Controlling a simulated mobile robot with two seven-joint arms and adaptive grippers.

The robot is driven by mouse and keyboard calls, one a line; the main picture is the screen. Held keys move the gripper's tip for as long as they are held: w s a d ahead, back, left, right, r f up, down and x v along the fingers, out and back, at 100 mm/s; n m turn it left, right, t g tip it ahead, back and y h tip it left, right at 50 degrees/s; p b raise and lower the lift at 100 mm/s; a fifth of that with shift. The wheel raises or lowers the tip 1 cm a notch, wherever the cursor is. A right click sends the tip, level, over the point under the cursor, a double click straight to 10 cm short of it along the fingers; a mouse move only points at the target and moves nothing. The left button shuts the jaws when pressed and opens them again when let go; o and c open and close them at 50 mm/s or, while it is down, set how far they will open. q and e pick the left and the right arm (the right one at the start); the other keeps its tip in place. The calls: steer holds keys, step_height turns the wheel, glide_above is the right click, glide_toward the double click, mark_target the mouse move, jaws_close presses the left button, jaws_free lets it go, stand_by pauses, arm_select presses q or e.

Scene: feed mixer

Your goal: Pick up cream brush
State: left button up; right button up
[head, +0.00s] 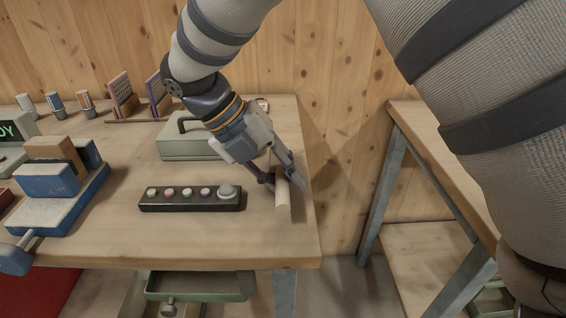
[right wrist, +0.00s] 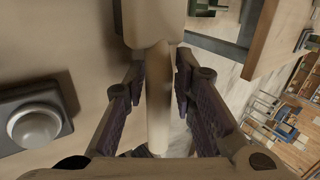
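The cream brush (head: 283,199) lies near the right edge of the wooden table, its pale cylindrical end pointing to the front. My right gripper (head: 284,178) is over it, with a finger on each side. In the right wrist view the brush (right wrist: 158,100) runs lengthwise between the two fingers of the gripper (right wrist: 162,72), with a narrow gap visible beside it, so the fingers look open around it. The brush's back part is hidden by the gripper in the head view. My left gripper is not in view.
A black button panel (head: 190,206) lies just left of the brush. A grey-green case (head: 185,148) stands behind it, and a blue device (head: 60,190) stands at the left. The table's right edge is close to the gripper; a second table (head: 430,150) stands beyond a gap.

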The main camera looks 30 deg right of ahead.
mark_target(281, 173)
jaws_close()
steer(key=shift+w, duration=0.1)
steer(key=shift+r, duration=0.3)
step_height(281, 173, up, 3)
steer(key=shift+a+r, duration=0.1)
steer(key=shift+a, duration=0.05)
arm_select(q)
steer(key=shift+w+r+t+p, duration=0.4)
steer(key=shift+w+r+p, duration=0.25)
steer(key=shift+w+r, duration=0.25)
arm_select(e)
steer(key=s+a+r, duration=0.8)
steer(key=a+r, duration=0.1)
steer(key=a, duration=0.2)
steer(key=shift+a+r, duration=0.2)
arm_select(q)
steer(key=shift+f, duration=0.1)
